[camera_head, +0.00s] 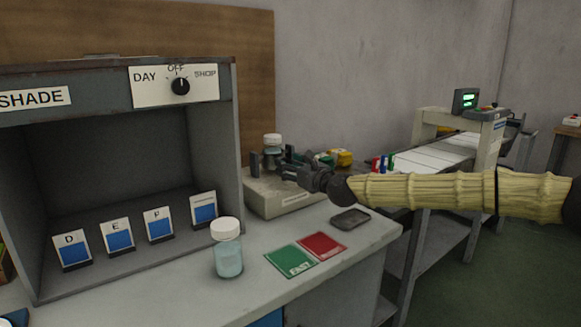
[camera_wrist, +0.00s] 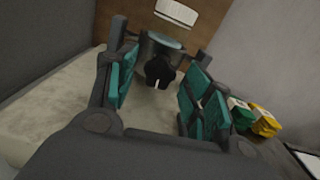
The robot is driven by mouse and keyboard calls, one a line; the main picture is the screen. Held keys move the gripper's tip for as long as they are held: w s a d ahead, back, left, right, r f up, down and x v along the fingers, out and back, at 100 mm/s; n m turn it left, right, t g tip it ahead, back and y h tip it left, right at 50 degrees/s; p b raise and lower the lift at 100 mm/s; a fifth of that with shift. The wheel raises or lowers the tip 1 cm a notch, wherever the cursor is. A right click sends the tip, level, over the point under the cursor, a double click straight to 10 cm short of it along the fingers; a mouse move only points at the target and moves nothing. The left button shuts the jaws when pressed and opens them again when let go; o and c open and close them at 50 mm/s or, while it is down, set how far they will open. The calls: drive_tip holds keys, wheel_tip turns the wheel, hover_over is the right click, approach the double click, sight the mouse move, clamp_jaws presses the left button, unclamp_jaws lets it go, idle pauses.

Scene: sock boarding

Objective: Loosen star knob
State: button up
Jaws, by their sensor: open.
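My gripper (camera_wrist: 166,62) is open, with one teal-padded finger on each side of the knob in this view. I see no finger touching it, and how deep it sits between the fingers is hard to tell. The knob is hidden there by my gripper.
A grey shade cabinet (camera_head: 238,110) stands close on the left. Another white-capped jar (camera_head: 227,250), a green card (camera_head: 291,260), a red card (camera_head: 322,245) and a dark flat object (camera_head: 350,218) lie near the bench front.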

drive_tip(key=c, duration=1.1)
drive_tip(key=shift+o, duration=0.2)
